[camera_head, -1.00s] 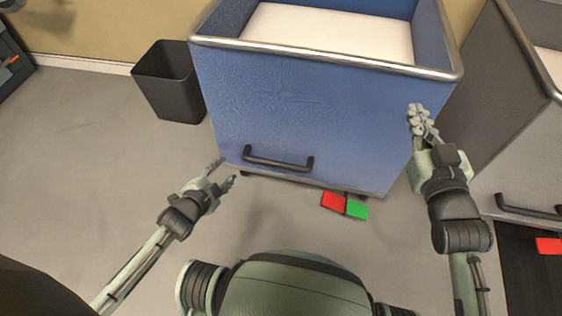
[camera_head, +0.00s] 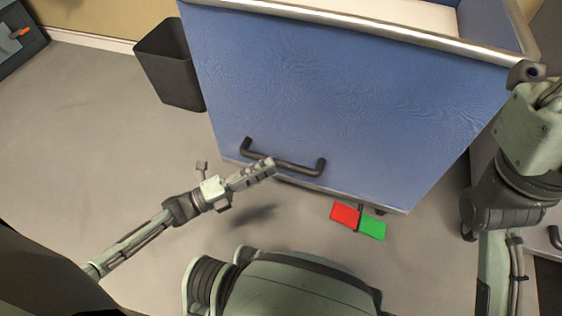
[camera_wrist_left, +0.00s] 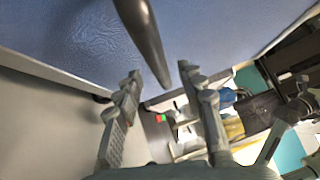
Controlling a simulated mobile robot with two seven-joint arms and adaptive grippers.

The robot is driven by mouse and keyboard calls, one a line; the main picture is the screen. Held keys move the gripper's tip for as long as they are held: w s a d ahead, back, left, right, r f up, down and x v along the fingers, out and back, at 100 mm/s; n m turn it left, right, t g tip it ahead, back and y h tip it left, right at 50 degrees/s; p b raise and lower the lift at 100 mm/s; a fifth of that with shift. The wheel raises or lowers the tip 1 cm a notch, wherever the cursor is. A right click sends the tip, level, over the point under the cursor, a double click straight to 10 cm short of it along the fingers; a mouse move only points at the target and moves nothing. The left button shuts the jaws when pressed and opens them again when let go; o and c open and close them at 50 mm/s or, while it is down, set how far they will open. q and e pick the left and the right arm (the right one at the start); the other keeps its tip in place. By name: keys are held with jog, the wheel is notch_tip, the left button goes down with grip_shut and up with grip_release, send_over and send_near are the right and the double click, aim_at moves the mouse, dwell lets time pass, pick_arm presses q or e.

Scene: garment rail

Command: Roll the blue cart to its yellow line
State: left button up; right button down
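The blue cart (camera_head: 340,100) stands in front of me, its pale top opening cut off by the picture's upper edge. A dark bar handle (camera_head: 285,167) sits low on its front face. My left gripper (camera_head: 266,169) is just in front of this handle. In the left wrist view its two fingers (camera_wrist_left: 160,76) are apart and empty, with the handle (camera_wrist_left: 146,38) beyond and between them. My right gripper (camera_head: 540,95) is by the cart's top right corner, partly cut off. Its fingers cannot be made out. A red pedal (camera_head: 345,215) and a green pedal (camera_head: 372,227) show under the cart's front edge. I see no yellow line.
A black bin (camera_head: 172,65) stands close to the cart's left side, against the wall. A grey cart (camera_head: 483,150) is on the right, mostly hidden behind my right arm. The grey floor (camera_head: 90,140) at left is clear.

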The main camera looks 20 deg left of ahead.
aim_at(280, 163)
pick_arm(q)
jog(key=shift+x, duration=2.3)
jog(key=shift+c, duration=0.3)
grip_shut()
